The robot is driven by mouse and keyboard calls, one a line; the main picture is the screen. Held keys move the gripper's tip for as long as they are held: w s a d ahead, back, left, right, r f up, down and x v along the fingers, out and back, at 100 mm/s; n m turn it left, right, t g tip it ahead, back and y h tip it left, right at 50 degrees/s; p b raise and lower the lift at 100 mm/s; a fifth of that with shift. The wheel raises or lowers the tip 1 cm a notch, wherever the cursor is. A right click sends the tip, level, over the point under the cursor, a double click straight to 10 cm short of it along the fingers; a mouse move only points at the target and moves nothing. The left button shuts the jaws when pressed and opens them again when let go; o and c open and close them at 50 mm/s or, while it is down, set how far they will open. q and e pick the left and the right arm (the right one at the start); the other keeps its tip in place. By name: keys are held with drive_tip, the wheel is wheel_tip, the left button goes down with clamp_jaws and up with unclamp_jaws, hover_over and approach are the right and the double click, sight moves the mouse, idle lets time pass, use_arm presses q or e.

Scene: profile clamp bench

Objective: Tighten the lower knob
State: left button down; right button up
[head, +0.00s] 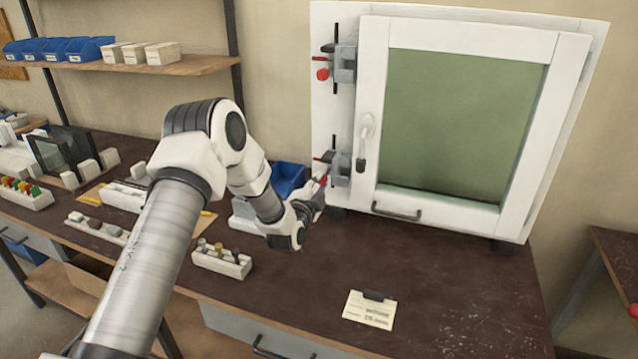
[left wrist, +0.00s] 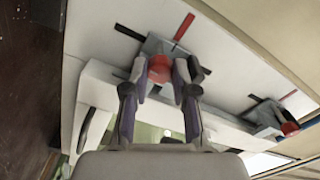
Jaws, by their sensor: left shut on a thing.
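The lower clamp (head: 341,168) is a grey block on the left edge of the white framed panel, with a red lower knob (head: 323,180) and dark bars. My left gripper (head: 318,187) reaches it from the left and is shut on the lower knob. In the left wrist view the red knob (left wrist: 160,69) sits between the two fingertips, in front of the grey clamp body. The upper clamp (head: 346,64), with its red upper knob (head: 322,74), is free of the gripper; its knob also shows in the left wrist view (left wrist: 290,128). My right gripper is not in view.
The white panel door (head: 375,95) has a latch handle (head: 367,135) right of the clamps. A blue bin (head: 288,178) stands behind my left wrist. A block with small parts (head: 222,260) and a card (head: 369,310) lie on the dark bench. The front right of the bench is clear.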

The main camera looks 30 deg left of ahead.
use_arm(q)
drive_tip(key=shift+r, duration=0.1)
idle(0.4)
drive_tip(key=c, duration=0.9)
unclamp_jaws()
drive_tip(key=shift+w, duration=0.1)
drive_tip(key=v, duration=1.2)
drive_tip(key=shift+a, duration=0.1)
